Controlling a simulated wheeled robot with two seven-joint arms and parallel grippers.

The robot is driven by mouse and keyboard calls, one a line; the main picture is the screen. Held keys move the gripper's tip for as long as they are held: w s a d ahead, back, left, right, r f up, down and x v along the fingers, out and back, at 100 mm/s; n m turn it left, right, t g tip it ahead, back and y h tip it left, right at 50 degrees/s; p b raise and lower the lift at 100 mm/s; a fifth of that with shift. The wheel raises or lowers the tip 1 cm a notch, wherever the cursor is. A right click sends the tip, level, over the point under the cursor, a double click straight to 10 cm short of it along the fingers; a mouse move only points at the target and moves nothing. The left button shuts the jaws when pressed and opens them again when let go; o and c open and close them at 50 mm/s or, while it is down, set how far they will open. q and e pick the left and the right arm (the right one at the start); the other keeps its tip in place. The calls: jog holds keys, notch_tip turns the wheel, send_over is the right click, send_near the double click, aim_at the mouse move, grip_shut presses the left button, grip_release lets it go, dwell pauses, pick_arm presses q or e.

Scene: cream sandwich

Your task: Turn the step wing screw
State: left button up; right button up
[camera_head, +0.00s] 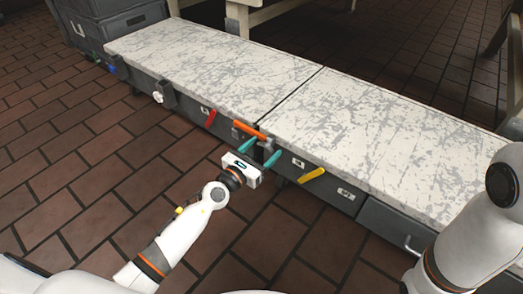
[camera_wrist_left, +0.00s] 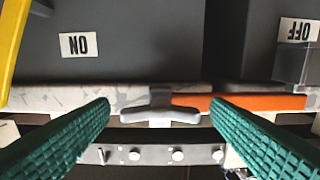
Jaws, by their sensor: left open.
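The wing screw (camera_wrist_left: 160,110) is a grey, two-winged knob in the left wrist view, with its wings lying roughly level. It sits on the edge of the grey-and-white step, beside an orange bar (camera_wrist_left: 262,102). My left gripper (camera_wrist_left: 160,104) is open, with one teal finger on each side of the screw and a visible gap to each wing. In the head view my left gripper (camera_head: 266,147) is at the front of the step, near the orange bar's right end. The screw is small and partly hidden there. My right gripper is out of view.
The long step (camera_head: 215,60) has a speckled top with a seam across it. A red handle (camera_head: 211,118), a yellow handle (camera_head: 312,174) and a white knob (camera_head: 158,97) stick out from its front. An ON label (camera_wrist_left: 79,45) appears upside down. Brick floor (camera_head: 85,150) lies open in front.

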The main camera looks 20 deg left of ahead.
pick_arm(q)
jog(key=c, duration=1)
